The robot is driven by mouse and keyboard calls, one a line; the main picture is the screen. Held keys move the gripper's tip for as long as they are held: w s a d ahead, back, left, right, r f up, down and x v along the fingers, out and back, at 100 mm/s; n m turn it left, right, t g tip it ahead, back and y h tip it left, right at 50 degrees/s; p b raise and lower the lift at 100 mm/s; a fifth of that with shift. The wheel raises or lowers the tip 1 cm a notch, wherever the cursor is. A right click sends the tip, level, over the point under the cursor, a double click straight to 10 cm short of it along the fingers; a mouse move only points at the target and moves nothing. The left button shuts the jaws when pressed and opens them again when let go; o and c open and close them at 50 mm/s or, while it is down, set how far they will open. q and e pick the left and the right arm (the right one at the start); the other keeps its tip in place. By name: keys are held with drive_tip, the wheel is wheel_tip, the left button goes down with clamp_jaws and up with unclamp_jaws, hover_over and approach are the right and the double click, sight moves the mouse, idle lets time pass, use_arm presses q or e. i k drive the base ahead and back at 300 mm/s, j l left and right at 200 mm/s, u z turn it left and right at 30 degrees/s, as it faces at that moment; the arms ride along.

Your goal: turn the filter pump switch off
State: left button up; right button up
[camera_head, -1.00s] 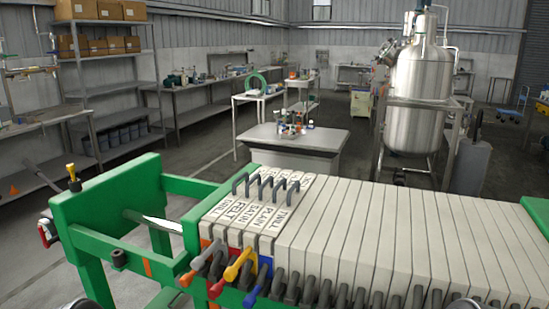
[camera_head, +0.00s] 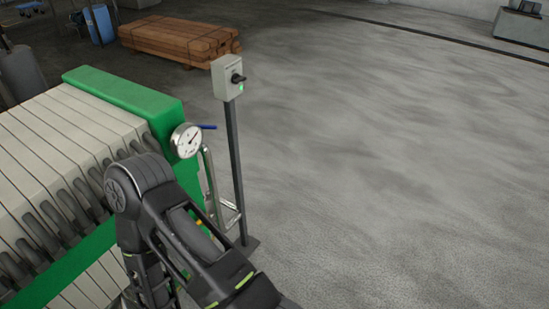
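The filter pump switch (camera_head: 228,78) is a small pale grey box on a thin dark post, right of the filter press. It has a black rotary knob (camera_head: 237,79) and a lit green lamp (camera_head: 240,88) below it. The knob's handle points to the right. One of my arms, dark with yellow-green marks, reaches across the lower middle, in front of the press and below the switch. No gripper fingers show; that arm's end lies outside the frame at the bottom.
The filter press, with pale plates (camera_head: 62,145) and a green end frame (camera_head: 125,95), fills the left. A round pressure gauge (camera_head: 187,140) and a pipe with a blue-handled valve stand between press and post. Stacked timber (camera_head: 180,40) lies behind. The concrete floor (camera_head: 400,150) at right is clear.

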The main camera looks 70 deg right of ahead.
sight(236, 79)
drive_tip(key=z, duration=1.95)
